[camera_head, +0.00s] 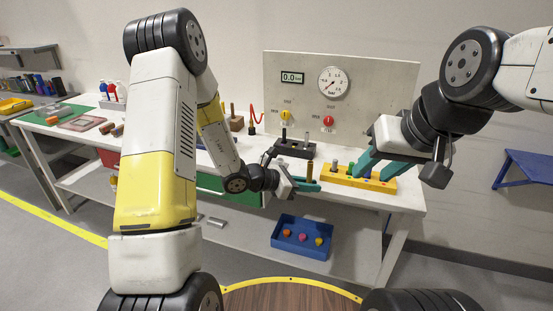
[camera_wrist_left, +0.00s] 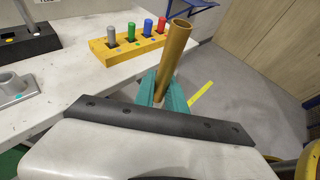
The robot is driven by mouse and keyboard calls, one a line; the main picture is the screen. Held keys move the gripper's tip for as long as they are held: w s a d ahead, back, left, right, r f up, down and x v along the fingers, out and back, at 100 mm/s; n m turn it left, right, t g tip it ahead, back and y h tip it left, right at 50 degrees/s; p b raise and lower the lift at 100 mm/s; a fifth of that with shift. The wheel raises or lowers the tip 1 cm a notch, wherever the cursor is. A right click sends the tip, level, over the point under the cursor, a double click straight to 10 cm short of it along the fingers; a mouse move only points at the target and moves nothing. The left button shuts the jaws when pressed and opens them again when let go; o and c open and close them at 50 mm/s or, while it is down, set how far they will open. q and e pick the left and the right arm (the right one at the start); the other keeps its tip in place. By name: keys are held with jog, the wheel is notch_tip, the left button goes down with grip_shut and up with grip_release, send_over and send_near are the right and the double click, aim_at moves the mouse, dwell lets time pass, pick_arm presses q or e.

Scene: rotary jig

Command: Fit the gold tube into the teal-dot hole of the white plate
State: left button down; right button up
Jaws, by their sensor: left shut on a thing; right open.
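My left gripper (camera_head: 303,185) is shut on the gold tube (camera_wrist_left: 176,52), which stands up from the teal fingers, slightly tilted in the left wrist view. In the head view the tube (camera_head: 309,170) looks brownish, near the table's front edge. My right gripper (camera_head: 374,160) is open, above the yellow block. A pale grey piece with a raised round collar and a small teal dot (camera_wrist_left: 10,88) is cut off at the left edge of the wrist view. I cannot tell whether it is the white plate. The tube is apart from it.
A yellow block (camera_head: 350,180) holds grey, green, blue and red pegs. A black block (camera_head: 293,149) stands behind it, before a panel (camera_head: 373,75) with a gauge. A blue bin (camera_head: 302,251) with coloured parts is on the lower shelf. White tabletop (camera_wrist_left: 75,85) lies clear before the yellow block.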

dwell(0.3)
pick_arm(q)
jog(key=a+f+n+t+y, duration=0.2)
jog(key=a+n+t+y, duration=0.45)
jog(key=a, duration=1.35)
pick_arm(e)
jog(key=w+a+r+m+g+h, duration=0.1)
jog(key=w+a+r+g, duration=0.2)
jog(key=w+a, duration=0.5)
jog(key=w+a+r+m+g, duration=0.2)
jog(key=w+a, duration=0.3)
jog(key=w, duration=0.6)
jog(key=w+a+f+g+h, duration=0.1)
jog(key=w+a+f, duration=0.2)
jog(key=w+a, duration=0.3)
pick_arm(q)
jog(key=d+r+m+g+h, duration=0.7)
jog(key=d+r+g, duration=0.1)
jog(key=d, duration=0.3)
jog(key=shift+r+m, duration=0.25)
jog(key=shift+m, duration=0.1)
pick_arm(e)
notch_tip(320, 180, down, 12)
jog(key=s, duration=0.1)
jog(key=shift+a+r+m, duration=0.2)
jog(key=shift+m, duration=0.2)
